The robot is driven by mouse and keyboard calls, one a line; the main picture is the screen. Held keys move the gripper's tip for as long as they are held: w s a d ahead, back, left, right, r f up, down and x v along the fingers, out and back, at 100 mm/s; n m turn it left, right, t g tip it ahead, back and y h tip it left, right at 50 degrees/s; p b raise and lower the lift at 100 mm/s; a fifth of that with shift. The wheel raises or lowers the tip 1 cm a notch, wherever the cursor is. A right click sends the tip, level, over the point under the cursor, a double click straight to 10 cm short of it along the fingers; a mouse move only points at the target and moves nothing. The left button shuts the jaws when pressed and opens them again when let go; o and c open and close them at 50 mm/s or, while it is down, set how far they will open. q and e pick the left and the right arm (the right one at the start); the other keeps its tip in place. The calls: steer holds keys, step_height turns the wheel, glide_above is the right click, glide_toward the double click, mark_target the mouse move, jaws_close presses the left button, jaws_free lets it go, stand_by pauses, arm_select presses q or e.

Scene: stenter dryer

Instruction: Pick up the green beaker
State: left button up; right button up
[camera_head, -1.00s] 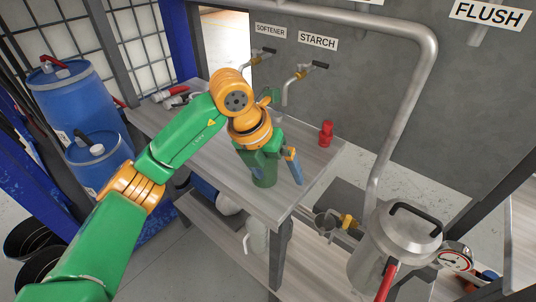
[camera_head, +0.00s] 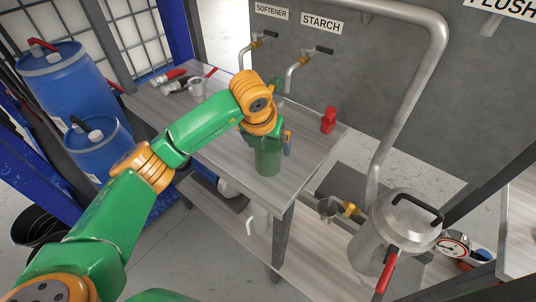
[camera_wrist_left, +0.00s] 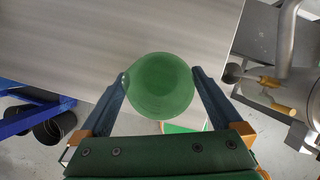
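The green beaker (camera_head: 267,162) stands upright near the front edge of the table. My left gripper (camera_head: 270,140) is over it, with one blue finger (camera_head: 288,143) showing just right of the beaker. In the left wrist view the beaker (camera_wrist_left: 159,86) lies between the two finger ends, and the left gripper (camera_wrist_left: 160,78) has one finger at each side of it. Both fingers look very close to its wall. Whether they press on it I cannot tell. My right gripper is not in view.
A red bottle (camera_head: 328,120) stands on the table (camera_head: 225,140) right of the beaker. Taps (camera_head: 302,58) hang over the back edge. A metal pot (camera_head: 395,235) stands lower right, and blue drums (camera_head: 68,85) stand at left.

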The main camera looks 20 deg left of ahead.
arm_select(q)
steer(key=c, duration=1.1)
steer(key=shift+r, duration=0.1)
